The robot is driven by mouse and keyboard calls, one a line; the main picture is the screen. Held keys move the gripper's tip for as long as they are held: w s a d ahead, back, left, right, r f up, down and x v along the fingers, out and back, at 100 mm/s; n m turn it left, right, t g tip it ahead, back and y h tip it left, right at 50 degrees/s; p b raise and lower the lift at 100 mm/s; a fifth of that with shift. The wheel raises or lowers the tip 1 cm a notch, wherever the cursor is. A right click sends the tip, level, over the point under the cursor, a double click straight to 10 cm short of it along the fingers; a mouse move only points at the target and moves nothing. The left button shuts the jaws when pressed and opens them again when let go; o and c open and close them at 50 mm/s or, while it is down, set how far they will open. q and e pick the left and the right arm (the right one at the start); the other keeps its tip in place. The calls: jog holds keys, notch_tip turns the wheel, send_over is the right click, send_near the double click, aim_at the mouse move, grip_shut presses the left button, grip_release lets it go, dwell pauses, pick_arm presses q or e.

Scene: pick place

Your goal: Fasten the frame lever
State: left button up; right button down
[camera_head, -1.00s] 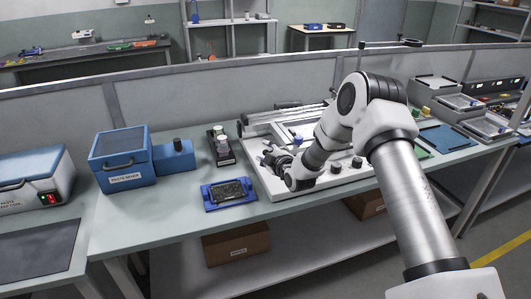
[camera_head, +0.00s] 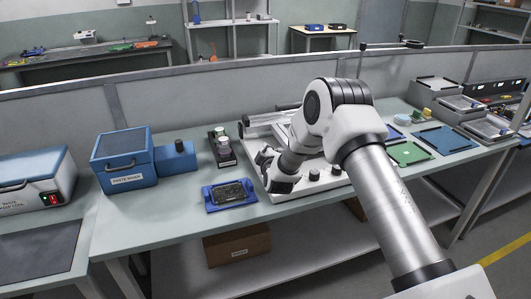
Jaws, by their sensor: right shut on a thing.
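My left gripper is not in view.
A blue paste mixer (camera_head: 125,157) stands further left. A low partition runs behind.

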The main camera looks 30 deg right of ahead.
jog(key=c, duration=1)
grip_release()
jog(key=shift+w, duration=0.1)
jog(key=v, duration=1.2)
jog(key=shift+f, duration=0.1)
